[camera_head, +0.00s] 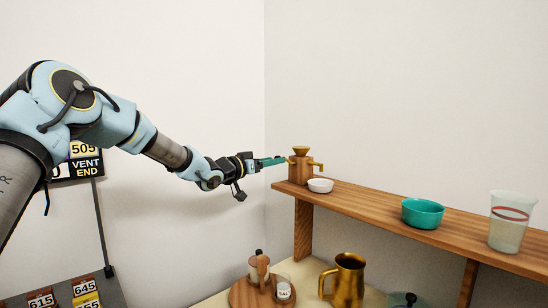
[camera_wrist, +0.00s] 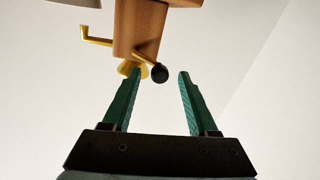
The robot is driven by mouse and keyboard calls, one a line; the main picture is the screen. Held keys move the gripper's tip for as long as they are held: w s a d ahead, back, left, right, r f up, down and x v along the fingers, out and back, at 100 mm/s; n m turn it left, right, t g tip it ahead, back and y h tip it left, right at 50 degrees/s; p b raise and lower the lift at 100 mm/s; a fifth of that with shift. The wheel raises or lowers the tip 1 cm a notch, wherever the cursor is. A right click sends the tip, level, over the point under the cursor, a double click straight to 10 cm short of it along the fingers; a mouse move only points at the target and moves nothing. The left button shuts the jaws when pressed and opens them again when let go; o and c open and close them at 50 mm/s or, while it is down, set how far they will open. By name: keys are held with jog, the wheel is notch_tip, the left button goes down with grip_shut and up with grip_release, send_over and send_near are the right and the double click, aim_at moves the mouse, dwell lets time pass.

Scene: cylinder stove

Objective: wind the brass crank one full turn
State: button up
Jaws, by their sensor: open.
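A small wooden grinder (camera_head: 299,171) with a brass funnel top stands at the left end of the wooden shelf. In the wrist view the grinder body (camera_wrist: 140,27) appears upside down. A short brass crank arm (camera_wrist: 143,57) on it ends in a dark round knob (camera_wrist: 160,74). My gripper (camera_head: 283,160) reaches the grinder from the left. In the wrist view its green fingers (camera_wrist: 160,73) are open, and the knob lies between the tips in the picture, nearer the left finger. Contact cannot be told. The head view does not clearly show the knob.
A white bowl (camera_head: 320,185) stands close beside the grinder. A teal bowl (camera_head: 422,213) and a clear cup (camera_head: 509,222) stand further right on the shelf (camera_head: 375,212). Below are a brass pitcher (camera_head: 347,283) and a round wooden tray (camera_head: 243,295). The wall is close behind.

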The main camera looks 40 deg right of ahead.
jog(key=shift+d, duration=0.75)
jog(key=shift+c, duration=0.3)
grip_shut()
